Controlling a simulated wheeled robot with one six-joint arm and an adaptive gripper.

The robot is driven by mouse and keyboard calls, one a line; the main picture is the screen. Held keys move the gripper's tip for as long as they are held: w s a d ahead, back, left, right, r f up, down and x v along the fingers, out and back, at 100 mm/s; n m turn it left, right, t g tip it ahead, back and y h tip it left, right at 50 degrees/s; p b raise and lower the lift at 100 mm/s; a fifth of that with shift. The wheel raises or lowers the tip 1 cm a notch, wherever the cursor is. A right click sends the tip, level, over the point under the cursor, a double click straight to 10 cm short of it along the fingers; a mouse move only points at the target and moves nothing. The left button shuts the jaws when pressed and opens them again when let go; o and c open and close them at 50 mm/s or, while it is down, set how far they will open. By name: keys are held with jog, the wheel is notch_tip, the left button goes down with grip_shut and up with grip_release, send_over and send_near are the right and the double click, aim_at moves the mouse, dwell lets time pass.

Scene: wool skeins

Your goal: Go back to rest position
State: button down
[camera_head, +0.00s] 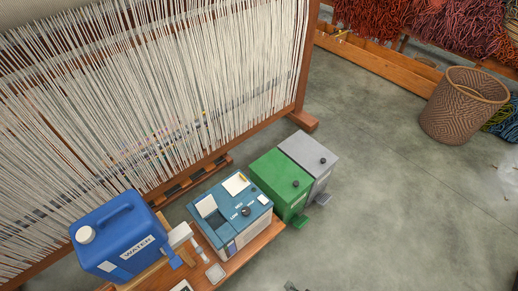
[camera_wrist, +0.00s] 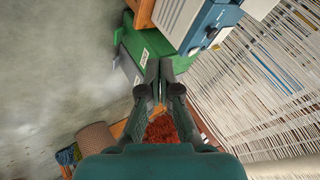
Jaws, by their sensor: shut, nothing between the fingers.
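My gripper (camera_wrist: 158,78) shows in the wrist view with its two dark fingers together and nothing between them. Past its fingertips is the green pedal bin (camera_wrist: 133,50), apart from the fingers as far as I can tell.
A blue water jug (camera_head: 115,238) and a blue machine (camera_head: 232,218) stand on a wooden bench by the loom (camera_head: 299,65). Green (camera_head: 280,180) and grey (camera_head: 312,155) bins stand beside it. A woven basket (camera_head: 462,108) is at right. The floor between is clear.

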jog(key=s+d+r+n+t+h, duration=0.1)
jog(key=s+d+r+n+t, duration=0.1)
jog(key=s+r, duration=0.3)
jog(key=s+d+r+n+t+h, duration=0.1)
jog(key=s+r, duration=0.5)
jog(key=r, duration=0.6)
jog(key=s+d+r+n+t, duration=0.3)
jog(key=s+d+r+t, duration=0.1)
jog(key=r, duration=0.5)
jog(key=shift+s+d+r+n+h, duration=0.15)
jog(key=shift+s+d+n+h, duration=0.2)
jog(key=shift+s+d, duration=0.35)
